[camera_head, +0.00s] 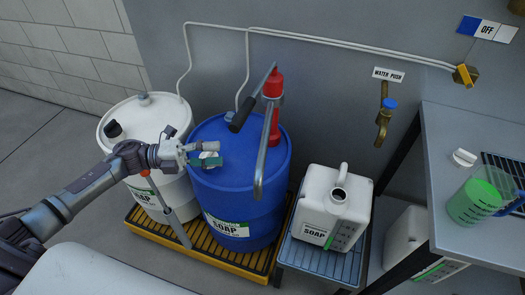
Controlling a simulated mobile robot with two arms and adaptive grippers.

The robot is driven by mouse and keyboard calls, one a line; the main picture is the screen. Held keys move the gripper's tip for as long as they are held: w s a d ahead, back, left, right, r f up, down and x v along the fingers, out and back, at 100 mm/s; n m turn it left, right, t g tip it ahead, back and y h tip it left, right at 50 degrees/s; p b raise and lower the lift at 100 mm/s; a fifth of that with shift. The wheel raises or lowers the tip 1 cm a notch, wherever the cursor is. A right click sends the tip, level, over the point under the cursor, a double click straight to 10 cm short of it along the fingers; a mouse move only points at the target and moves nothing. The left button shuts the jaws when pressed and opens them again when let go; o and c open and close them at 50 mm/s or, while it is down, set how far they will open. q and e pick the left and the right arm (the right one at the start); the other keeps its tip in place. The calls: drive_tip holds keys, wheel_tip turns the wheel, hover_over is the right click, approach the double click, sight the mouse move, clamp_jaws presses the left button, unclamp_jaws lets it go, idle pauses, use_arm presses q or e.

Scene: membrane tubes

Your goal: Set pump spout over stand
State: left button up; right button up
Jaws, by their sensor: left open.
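A red hand pump (273,86) with a black-gripped handle (243,112) stands on top of the blue soap drum (236,210). Its grey metal spout (264,155) bends down toward the front, and its end shows in front of the drum's right side, left of the stand. The low grey-blue stand (320,262) is to the right of the drum and bears a white soap canister (323,217) with an open neck. My left gripper (216,154) is open and empty, in front of the blue drum's upper left part, apart from the spout. My right gripper is out of view.
A white drum (133,124) stands left of the blue one; both are on a yellow-edged slatted pallet (258,276). A grey table (448,190) at right holds a jug of green liquid (476,203) and a white cap (464,157). A brass tap (383,122) is on the wall.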

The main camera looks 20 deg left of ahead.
sight(263, 152)
use_arm(q)
drive_tip(key=shift+p+x, duration=1.45)
drive_tip(key=shift+x, duration=4.9)
clamp_jaws()
